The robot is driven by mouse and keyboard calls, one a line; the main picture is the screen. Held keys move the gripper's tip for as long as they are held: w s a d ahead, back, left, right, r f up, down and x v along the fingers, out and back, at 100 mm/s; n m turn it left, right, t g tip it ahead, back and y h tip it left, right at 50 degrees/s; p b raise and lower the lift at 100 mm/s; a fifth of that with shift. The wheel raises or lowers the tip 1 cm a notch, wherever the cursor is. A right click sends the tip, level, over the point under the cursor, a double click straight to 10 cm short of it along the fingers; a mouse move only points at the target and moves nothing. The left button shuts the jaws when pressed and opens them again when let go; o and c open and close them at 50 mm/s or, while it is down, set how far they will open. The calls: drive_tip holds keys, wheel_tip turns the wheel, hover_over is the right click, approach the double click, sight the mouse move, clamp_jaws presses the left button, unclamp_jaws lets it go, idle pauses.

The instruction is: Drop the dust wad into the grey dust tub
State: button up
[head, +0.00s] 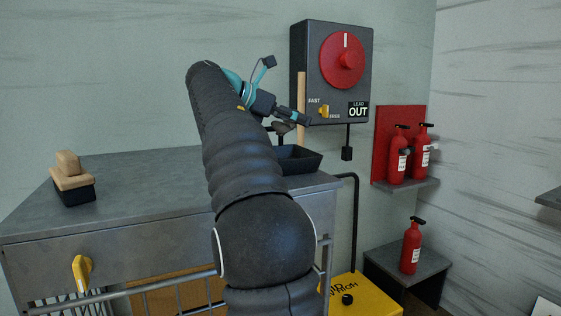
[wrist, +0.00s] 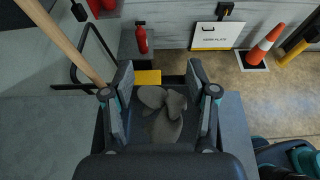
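The dust wad (wrist: 165,118) is a lumpy grey-brown clump. In the wrist view it shows between my two spread fingers, with dark gaps on both sides, against the dark tub. In the head view a small grey lump (head: 284,128), seemingly the wad, shows just under my gripper (head: 299,116) and above the rim of the dust tub (head: 300,159). The tub is a dark grey open box at the right end of the metal bench, partly hidden by my arm. My gripper (wrist: 162,79) looks open above the tub.
A wooden-backed brush (head: 72,180) sits at the left of the metal bench (head: 140,175). A control box with a red dial (head: 346,61) hangs behind my gripper. A wooden stick (head: 301,105) stands close by it. Red extinguishers (head: 397,160) are at the right.

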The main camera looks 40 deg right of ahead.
drive_tip(key=o, duration=0.3)
drive_tip(key=shift+o, duration=0.2)
drive_tip(key=v, duration=1.2)
drive_tip(key=shift+s, duration=0.1)
